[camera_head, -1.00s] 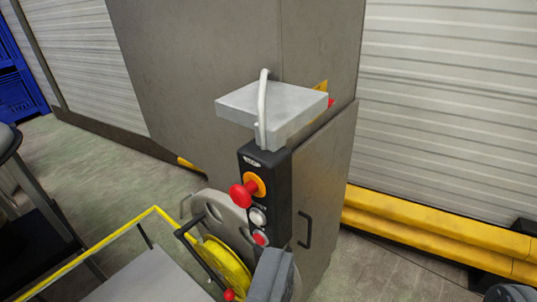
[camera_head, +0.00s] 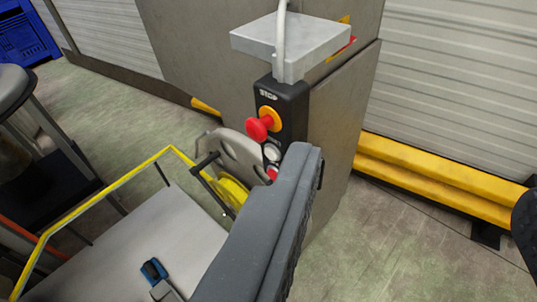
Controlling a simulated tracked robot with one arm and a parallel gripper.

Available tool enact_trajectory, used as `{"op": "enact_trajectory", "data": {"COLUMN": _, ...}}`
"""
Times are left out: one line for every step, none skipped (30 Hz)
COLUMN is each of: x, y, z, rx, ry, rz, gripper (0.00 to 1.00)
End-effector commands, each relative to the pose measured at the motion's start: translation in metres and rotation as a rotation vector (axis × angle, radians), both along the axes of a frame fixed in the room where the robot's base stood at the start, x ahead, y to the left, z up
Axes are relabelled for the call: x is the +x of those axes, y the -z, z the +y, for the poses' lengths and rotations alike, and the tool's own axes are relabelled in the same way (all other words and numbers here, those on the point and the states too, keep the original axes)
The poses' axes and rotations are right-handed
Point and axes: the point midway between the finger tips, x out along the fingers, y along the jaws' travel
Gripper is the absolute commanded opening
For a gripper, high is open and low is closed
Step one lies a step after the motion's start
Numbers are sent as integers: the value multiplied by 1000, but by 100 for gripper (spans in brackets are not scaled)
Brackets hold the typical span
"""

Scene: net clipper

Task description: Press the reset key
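A black control box (camera_head: 293,102) marked "STOP" stands on the side of a grey cabinet. It carries a red mushroom knob (camera_head: 259,129) on a yellow-orange collar. Below it are a pale round button (camera_head: 271,152) and a red button (camera_head: 272,173), the latter partly hidden. I cannot read which one is the reset key. My gripper (camera_head: 416,175) has its two dark fingers wide apart with nothing between them. The left finger overlaps the lower part of the box in the picture; I cannot tell whether it touches. The right finger is cut off at the right edge.
A grey shelf-like cap (camera_head: 290,38) with a white cable sits above the box. A yellow reel (camera_head: 232,190) and a yellow-railed platform (camera_head: 135,248) are at lower left, with a blue-black item (camera_head: 153,270) on it. Yellow barriers (camera_head: 440,180) run along the right wall.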

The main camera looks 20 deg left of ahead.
Motion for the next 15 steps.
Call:
{"op": "enact_trajectory", "data": {"x": 0, "y": 0, "z": 0, "rx": 0, "ry": 0, "rz": 0, "gripper": 48}}
{"op": "enact_trajectory", "data": {"x": 0, "y": 0, "z": 0, "rx": 0, "ry": 0, "rz": 0, "gripper": 40}}
{"op": "enact_trajectory", "data": {"x": 0, "y": 0, "z": 0, "rx": 0, "ry": 0, "rz": 0, "gripper": 28}}
{"op": "enact_trajectory", "data": {"x": 0, "y": 0, "z": 0, "rx": 0, "ry": 0, "rz": 0, "gripper": 20}}
{"op": "enact_trajectory", "data": {"x": 0, "y": 0, "z": 0, "rx": 0, "ry": 0, "rz": 0, "gripper": 12}}
{"op": "enact_trajectory", "data": {"x": 0, "y": 0, "z": 0, "rx": 0, "ry": 0, "rz": 0, "gripper": 1}}
{"op": "enact_trajectory", "data": {"x": 0, "y": 0, "z": 0, "rx": 0, "ry": 0, "rz": 0, "gripper": 0}}
{"op": "enact_trajectory", "data": {"x": 0, "y": 0, "z": 0, "rx": 0, "ry": 0, "rz": 0, "gripper": 0}}
{"op": "enact_trajectory", "data": {"x": 0, "y": 0, "z": 0, "rx": 0, "ry": 0, "rz": 0, "gripper": 0}}
{"op": "enact_trajectory", "data": {"x": 0, "y": 0, "z": 0, "rx": 0, "ry": 0, "rz": 0, "gripper": 0}}
{"op": "enact_trajectory", "data": {"x": 0, "y": 0, "z": 0, "rx": 0, "ry": 0, "rz": 0, "gripper": 0}}
{"op": "enact_trajectory", "data": {"x": 0, "y": 0, "z": 0, "rx": 0, "ry": 0, "rz": 0, "gripper": 0}}
{"op": "enact_trajectory", "data": {"x": 0, "y": 0, "z": 0, "rx": 0, "ry": 0, "rz": 0, "gripper": 0}}
{"op": "enact_trajectory", "data": {"x": 0, "y": 0, "z": 0, "rx": 0, "ry": 0, "rz": 0, "gripper": 0}}
{"op": "enact_trajectory", "data": {"x": 0, "y": 0, "z": 0, "rx": 0, "ry": 0, "rz": 0, "gripper": 0}}
